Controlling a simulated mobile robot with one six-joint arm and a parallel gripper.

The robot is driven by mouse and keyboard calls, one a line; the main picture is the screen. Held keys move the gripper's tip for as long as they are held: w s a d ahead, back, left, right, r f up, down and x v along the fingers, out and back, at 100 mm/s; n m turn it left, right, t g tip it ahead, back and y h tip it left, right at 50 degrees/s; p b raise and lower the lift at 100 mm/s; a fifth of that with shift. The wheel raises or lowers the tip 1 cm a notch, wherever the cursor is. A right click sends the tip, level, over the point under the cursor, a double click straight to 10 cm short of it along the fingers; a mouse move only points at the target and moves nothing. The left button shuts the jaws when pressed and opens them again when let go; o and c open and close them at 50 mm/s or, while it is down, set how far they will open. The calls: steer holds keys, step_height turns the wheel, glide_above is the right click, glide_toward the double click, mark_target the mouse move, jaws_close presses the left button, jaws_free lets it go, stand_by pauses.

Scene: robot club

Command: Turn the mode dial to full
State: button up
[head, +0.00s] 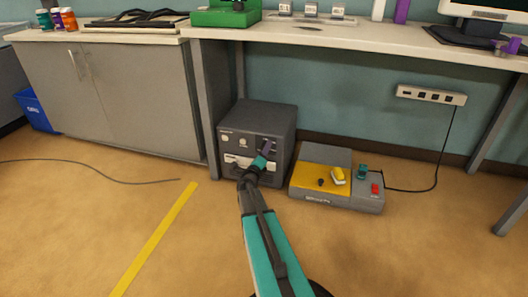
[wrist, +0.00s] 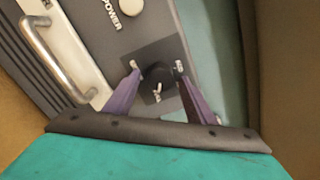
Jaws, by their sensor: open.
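The mode dial is a round black knob (wrist: 158,74) on a dark square plate (wrist: 155,50) in the wrist view. Small white marks sit near the knob, but their lettering is too small to read. My gripper (wrist: 157,70) is open, with one purple finger on either side of the knob; I cannot tell whether they touch it. In the head view my gripper (head: 267,149) is at the front right of a dark grey box (head: 262,115) on the floor, under the bench. There, my gripper hides the dial.
The box's front also has a metal handle (wrist: 62,60) and a round cream button by the word POWER. A grey and yellow unit (head: 310,178) stands close on the right. A cable crosses the floor at left. The bench top (head: 350,35) overhangs the box.

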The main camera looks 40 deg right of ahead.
steer(key=p+v, duration=0.5)
steer(key=v, duration=0.8)
steer(key=shift+a, duration=0.3)
steer(key=shift+s+r, duration=0.1)
steer(key=shift+s, duration=0.05)
